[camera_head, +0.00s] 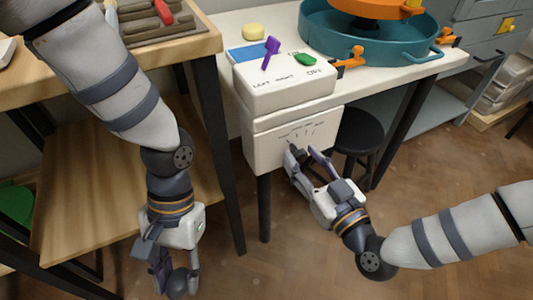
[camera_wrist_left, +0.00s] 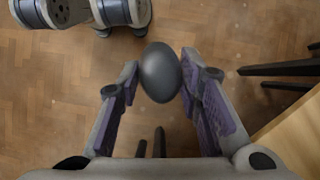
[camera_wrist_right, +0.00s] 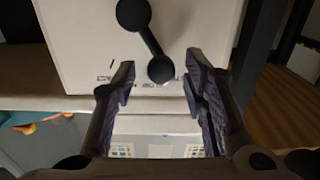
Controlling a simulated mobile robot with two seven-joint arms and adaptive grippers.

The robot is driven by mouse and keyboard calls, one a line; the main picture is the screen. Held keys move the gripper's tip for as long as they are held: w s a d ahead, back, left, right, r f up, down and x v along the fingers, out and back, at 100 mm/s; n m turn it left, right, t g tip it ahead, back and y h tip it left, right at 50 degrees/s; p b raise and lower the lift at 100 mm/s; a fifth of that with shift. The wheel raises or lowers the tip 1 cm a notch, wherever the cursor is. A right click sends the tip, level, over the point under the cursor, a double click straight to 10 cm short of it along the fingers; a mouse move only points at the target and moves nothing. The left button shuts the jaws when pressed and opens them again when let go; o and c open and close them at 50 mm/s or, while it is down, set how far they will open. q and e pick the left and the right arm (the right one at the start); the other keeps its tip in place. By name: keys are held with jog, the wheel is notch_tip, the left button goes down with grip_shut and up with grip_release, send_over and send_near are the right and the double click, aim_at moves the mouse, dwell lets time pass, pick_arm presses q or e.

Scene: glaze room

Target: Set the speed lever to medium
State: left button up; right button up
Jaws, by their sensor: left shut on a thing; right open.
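A black lever (camera_wrist_right: 148,42) is mounted on the front of a white control box (camera_head: 262,148), below an arc of tick marks. In the right wrist view it slants from a round pivot to a round knob (camera_wrist_right: 160,69); the printing beside the knob is too small to read surely. My right gripper (camera_head: 301,152) is open at the box front, its fingertips either side of the knob and apart from it. In the head view the fingers hide much of the lever. My left gripper (camera_head: 173,284) hangs low, shut on a dark grey egg-shaped thing (camera_wrist_left: 160,72).
The box top carries a purple lever (camera_head: 270,52) and a green knob (camera_head: 305,59). Behind stands a teal basin (camera_head: 340,47) with orange clamps (camera_head: 352,58) on a white table. A black stool (camera_head: 362,130) is right of the box; a wooden table (camera_head: 205,45) is left.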

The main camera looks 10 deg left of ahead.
pick_arm(q)
jog(key=shift+f, duration=0.2)
pick_arm(e)
jog(key=shift+x, duration=0.9)
grip_shut()
